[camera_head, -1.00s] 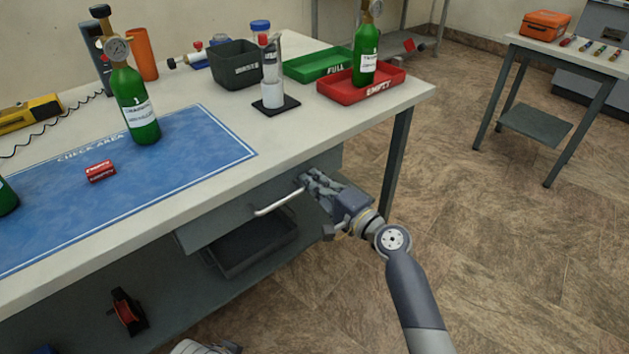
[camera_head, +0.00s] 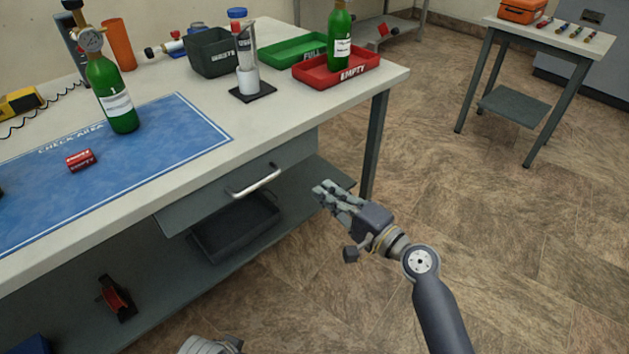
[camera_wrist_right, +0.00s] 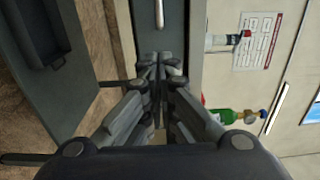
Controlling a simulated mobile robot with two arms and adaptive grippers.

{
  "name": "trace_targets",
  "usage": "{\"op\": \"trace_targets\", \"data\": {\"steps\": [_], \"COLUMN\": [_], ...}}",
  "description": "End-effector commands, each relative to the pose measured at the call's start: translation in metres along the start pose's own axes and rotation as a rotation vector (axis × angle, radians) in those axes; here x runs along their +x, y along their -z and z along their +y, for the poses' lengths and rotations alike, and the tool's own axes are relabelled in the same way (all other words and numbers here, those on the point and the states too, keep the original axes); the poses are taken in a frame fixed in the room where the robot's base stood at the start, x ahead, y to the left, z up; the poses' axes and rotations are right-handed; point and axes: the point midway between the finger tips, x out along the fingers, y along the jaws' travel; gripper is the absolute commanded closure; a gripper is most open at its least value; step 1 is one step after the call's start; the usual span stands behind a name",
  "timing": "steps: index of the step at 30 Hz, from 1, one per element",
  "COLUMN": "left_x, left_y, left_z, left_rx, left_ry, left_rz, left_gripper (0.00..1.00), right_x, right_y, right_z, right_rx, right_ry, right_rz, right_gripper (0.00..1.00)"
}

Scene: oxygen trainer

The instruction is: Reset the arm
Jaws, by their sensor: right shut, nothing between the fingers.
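My right gripper (camera_head: 324,191) is shut and empty, in the air in front of the workbench, to the right of the drawer handle (camera_head: 256,181). In the right wrist view its fingers (camera_wrist_right: 160,65) are together in the middle, with a drawer handle seen beyond them. The drawer (camera_head: 205,207) under the bench top has a bright bar handle, which my gripper does not touch in the head view. At the bottom edge a grey-white piece (camera_head: 210,345) shows; I cannot tell whether it is my left gripper.
The workbench (camera_head: 290,110) carries a green cylinder (camera_head: 113,97), a blue check mat (camera_head: 180,140), a small red block (camera_head: 80,160), a dark waste bin (camera_head: 212,55), a green tray (camera_head: 290,52) and a red tray (camera_head: 350,72) holding another cylinder. Floor at right is clear; a side table (camera_head: 560,40) stands beyond.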

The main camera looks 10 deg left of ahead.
Motion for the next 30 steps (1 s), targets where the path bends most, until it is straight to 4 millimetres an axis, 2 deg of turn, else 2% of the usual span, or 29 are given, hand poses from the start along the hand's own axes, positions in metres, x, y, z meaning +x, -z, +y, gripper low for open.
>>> {"op": "trace_targets", "data": {"steps": [3, 9, 11, 14, 17, 20, 21, 24, 27, 30], "left_x": [0.002, 0.003, 0.002, 0.002, 0.002, 0.002, 0.002, 0.002, 0.002, 0.002], "left_y": [0.0, 0.0, 0.0, 0.0, 0.0, 0.0, 0.0, 0.0, 0.0, 0.0], "left_z": [0.0, 0.0, 0.0, 0.0, 0.0, 0.0, 0.0, 0.0, 0.0, 0.0], "left_rx": [0.0, 0.0, 0.0, 0.0, 0.0, 0.0, 0.0, 0.0, 0.0, 0.0], "left_ry": [0.0, 0.0, 0.0, 0.0, 0.0, 0.0, 0.0, 0.0, 0.0, 0.0], "left_rz": [0.0, 0.0, 0.0, 0.0, 0.0, 0.0, 0.0, 0.0, 0.0, -0.001], "left_gripper": [0.26, 0.26, 0.26, 0.26, 0.26, 0.26, 0.26, 0.26, 0.26, 0.26], "right_x": [-0.009, -0.013, -0.017, -0.034, -0.066, -0.112, -0.133, -0.188, -0.239, -0.284], "right_y": [0.0, -0.001, -0.005, -0.017, -0.032, -0.046, -0.05, -0.057, -0.061, -0.063], "right_z": [0.0, 0.003, 0.011, 0.04, 0.088, 0.141, 0.161, 0.202, 0.229, 0.245], "right_rx": [0.0, -0.007, -0.031, -0.126, -0.275, -0.437, -0.496, -0.62, -0.707, -0.764], "right_ry": [0.0, -0.007, -0.03, -0.118, -0.273, -0.47, -0.553, -0.754, -0.927, -1.068], "right_rz": [0.0, -0.002, -0.007, -0.023, -0.056, -0.107, -0.131, -0.196, -0.258, -0.312], "right_gripper": [1.0, 1.0, 1.0, 1.0, 1.0, 1.0, 1.0, 1.0, 1.0, 1.0]}}
